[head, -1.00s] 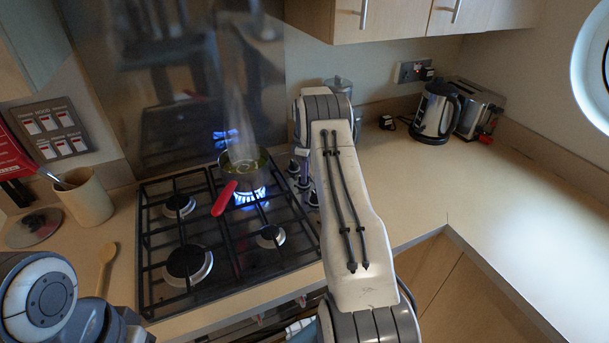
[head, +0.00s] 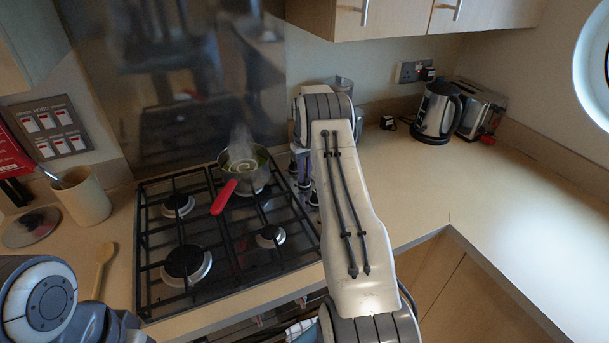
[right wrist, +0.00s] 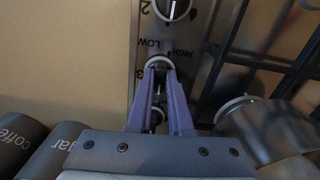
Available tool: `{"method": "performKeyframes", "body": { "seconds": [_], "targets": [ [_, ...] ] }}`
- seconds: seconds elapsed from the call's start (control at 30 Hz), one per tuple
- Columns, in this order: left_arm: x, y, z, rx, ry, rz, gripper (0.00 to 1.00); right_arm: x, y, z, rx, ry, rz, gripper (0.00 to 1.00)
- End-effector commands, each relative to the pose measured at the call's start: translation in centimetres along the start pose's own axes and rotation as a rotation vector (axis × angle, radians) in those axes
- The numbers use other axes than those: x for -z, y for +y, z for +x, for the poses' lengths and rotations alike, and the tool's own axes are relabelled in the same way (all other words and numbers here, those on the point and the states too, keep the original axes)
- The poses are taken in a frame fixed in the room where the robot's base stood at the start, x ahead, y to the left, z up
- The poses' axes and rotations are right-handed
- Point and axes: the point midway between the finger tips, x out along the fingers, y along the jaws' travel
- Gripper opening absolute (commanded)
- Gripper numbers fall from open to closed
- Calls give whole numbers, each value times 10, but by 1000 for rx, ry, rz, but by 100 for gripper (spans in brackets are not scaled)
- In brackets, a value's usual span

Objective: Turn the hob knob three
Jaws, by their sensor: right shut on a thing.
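The hob (head: 228,240) is a black gas hob with pan grates. Its knobs stand in a row along its right side, partly hidden by my right arm. In the right wrist view my right gripper (right wrist: 160,78) has its purple fingers shut on knob three (right wrist: 159,61), beside the printed 3. The knob's pointer is hidden between the fingers. Knob two (right wrist: 172,9) is clear above it. A pan (head: 245,172) with a red handle sits on the back right burner, steaming faintly, with no flame visible under it. My left gripper is out of view; only its arm shows.
Canisters (right wrist: 82,143) stand close to my right gripper. A kettle (head: 436,112) and toaster (head: 479,107) are at the back right. The right worktop is mostly clear.

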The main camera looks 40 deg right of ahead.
Motion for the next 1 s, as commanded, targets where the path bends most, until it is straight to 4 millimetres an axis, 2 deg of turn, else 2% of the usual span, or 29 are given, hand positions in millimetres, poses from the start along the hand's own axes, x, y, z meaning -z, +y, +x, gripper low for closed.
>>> {"method": "performKeyframes", "body": {
  "seconds": [0.3,0.7,0.73,0.8,1.0],
  "targets": [
    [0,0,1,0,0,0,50,2,-1,-2,-1,5,74,0],
    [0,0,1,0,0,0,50,2,-1,-2,-1,7,81,0],
    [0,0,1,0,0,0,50,2,-1,-2,-1,7,81,22],
    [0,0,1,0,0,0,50,2,-1,-2,-1,6,81,48],
    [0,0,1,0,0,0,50,1,0,-1,0,3,80,49]
  ]
}}
